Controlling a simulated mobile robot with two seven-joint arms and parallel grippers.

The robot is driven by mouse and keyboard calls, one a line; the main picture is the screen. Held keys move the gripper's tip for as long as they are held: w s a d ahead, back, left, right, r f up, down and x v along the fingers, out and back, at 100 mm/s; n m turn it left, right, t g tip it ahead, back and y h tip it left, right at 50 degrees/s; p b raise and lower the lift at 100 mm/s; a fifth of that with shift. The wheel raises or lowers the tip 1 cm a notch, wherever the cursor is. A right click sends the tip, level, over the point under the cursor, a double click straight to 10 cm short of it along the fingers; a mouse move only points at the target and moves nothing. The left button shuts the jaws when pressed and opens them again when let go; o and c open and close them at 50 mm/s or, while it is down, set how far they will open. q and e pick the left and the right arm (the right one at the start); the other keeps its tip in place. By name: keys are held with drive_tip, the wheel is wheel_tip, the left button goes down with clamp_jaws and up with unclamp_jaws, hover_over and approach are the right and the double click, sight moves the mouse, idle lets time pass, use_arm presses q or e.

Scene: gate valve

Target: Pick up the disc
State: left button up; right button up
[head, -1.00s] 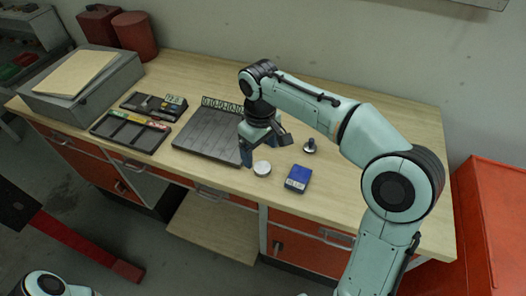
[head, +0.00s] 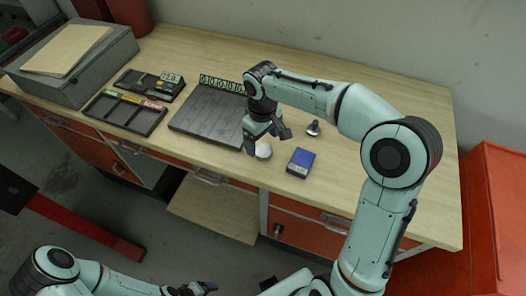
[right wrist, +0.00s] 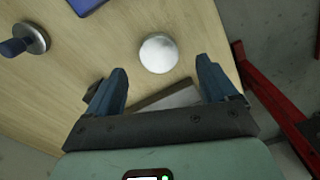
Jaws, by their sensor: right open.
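The disc (head: 263,151) is a small, round, silvery-white piece lying flat on the wooden workbench near its front edge. It also shows whole in the right wrist view (right wrist: 158,53), just beyond the fingertips. My right gripper (head: 267,144) is open and empty, with its fingers pointing down over the bench close to the disc; part of it overlaps the disc's far side in the head view. In the wrist view its two blue fingers (right wrist: 161,69) stand apart, with the disc ahead of the gap. My left gripper (head: 192,288) is low at the bottom edge, away from the bench; its jaws are unclear.
A blue box (head: 301,163) lies right of the disc, and a dark knob with a metal base (head: 313,128) stands behind it. A dark grooved plate (head: 208,112) lies left of the disc. Sorting trays (head: 126,113) are farther left. The bench's right side is clear.

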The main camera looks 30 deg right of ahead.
sight(263, 150)
wheel_tip(263, 150, down, 4)
drive_tip(key=shift+d+f, duration=0.1)
drive_tip(key=shift+f, duration=0.15)
drive_tip(key=c, duration=1.2)
drive_tip(key=shift+r, duration=0.1)
drive_tip(key=shift+c, duration=1.1)
drive_tip(key=shift+r, duration=0.1)
